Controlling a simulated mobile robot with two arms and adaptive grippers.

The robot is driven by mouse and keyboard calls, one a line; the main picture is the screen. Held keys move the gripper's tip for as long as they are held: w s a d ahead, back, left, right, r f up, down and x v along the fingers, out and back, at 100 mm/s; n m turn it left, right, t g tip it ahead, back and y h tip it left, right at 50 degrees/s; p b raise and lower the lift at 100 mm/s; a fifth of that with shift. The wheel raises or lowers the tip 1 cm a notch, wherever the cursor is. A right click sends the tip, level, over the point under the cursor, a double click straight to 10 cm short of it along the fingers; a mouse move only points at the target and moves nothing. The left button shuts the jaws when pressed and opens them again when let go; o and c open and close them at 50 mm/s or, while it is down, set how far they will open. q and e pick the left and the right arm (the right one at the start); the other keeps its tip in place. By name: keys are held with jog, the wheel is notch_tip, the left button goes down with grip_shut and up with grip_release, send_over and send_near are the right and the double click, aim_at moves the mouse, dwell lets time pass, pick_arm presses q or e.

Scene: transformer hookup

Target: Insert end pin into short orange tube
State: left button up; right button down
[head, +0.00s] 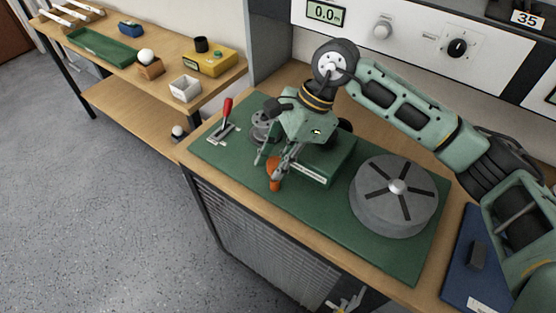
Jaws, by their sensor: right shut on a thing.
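My right gripper (272,163) reaches down over the front edge of the green mat (320,220). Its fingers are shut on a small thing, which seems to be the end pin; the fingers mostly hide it. The short orange tube (275,185) shows as a small upright orange piece just below the fingertips. More orange shows between the fingers, and I cannot tell whether it is the same piece. Whether the pin is inside the tube or only above it cannot be told. A grey and yellow part (346,301) at the bottom edge may be my left gripper; its jaws are unclear.
A green box (325,160) stands right behind the gripper, and a grey slotted drum (395,195) to its right. A red-handled lever (226,112) stands at the mat's left. A blue panel (475,262) lies at the right. A side shelf (120,68) holds small objects.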

jog(key=shift+f+b, duration=1.3)
jog(key=shift+f, duration=0.05)
jog(key=shift+r, duration=0.1)
jog(key=c, duration=1.5)
grip_release()
jog(key=shift+o, duration=0.2)
jog(key=shift+r+p, duration=1.05)
jog(key=shift+r, duration=1.45)
jog(key=shift+r, duration=0.1)
jog(key=v, duration=1.2)
